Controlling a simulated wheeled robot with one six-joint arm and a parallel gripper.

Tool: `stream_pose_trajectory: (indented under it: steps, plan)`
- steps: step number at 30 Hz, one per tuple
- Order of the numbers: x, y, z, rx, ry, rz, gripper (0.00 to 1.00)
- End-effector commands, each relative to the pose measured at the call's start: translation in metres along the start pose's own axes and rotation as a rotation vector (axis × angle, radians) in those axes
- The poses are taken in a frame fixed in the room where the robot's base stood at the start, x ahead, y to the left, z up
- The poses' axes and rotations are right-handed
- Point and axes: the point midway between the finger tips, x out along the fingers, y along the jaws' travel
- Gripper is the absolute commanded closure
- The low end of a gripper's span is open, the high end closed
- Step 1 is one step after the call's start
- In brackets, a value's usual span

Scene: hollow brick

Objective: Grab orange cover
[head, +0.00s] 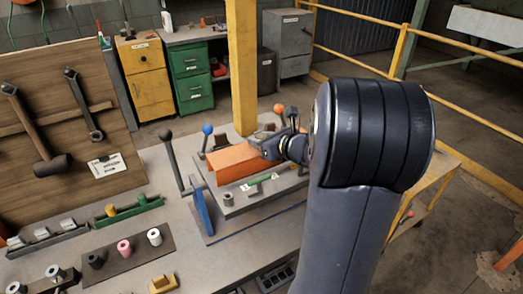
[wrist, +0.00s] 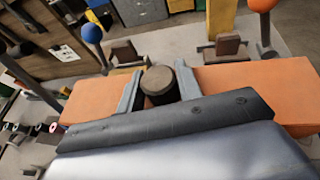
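The orange cover (head: 232,165) is a long block on a grey plate on the workbench. In the wrist view the orange cover (wrist: 245,88) spans the picture, with a round dark knob (wrist: 158,82) at its middle. My gripper (head: 268,150) is at the cover's right end in the head view and hides part of it. In the wrist view my gripper (wrist: 158,90) has one finger on each side of the knob. The fingers look apart, with a small gap at the left; contact at the right is unclear.
A black-knobbed lever (head: 170,150), a blue-knobbed lever (head: 207,130) and an orange-knobbed lever (head: 279,108) stand around the plate. A yellow post (head: 242,70) rises behind. A tool board (head: 60,120) stands at left. Small cylinders sit on a dark tray (head: 128,256) in front.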

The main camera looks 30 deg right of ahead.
Motion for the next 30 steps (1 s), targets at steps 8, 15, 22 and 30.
stream_pose_trajectory:
  steps: [8, 15, 22, 30]
  plan:
    - [0.0, 0.0, 0.0, 0.0, 0.0, 0.0, 0.9]
    - [0.0, 0.0, 0.001, 0.0, -0.001, 0.0, 0.95]
    - [-0.007, 0.0, 0.019, -0.005, -0.004, 0.0, 0.95]
    - [-0.025, 0.0, 0.069, -0.005, -0.004, 0.0, 0.95]
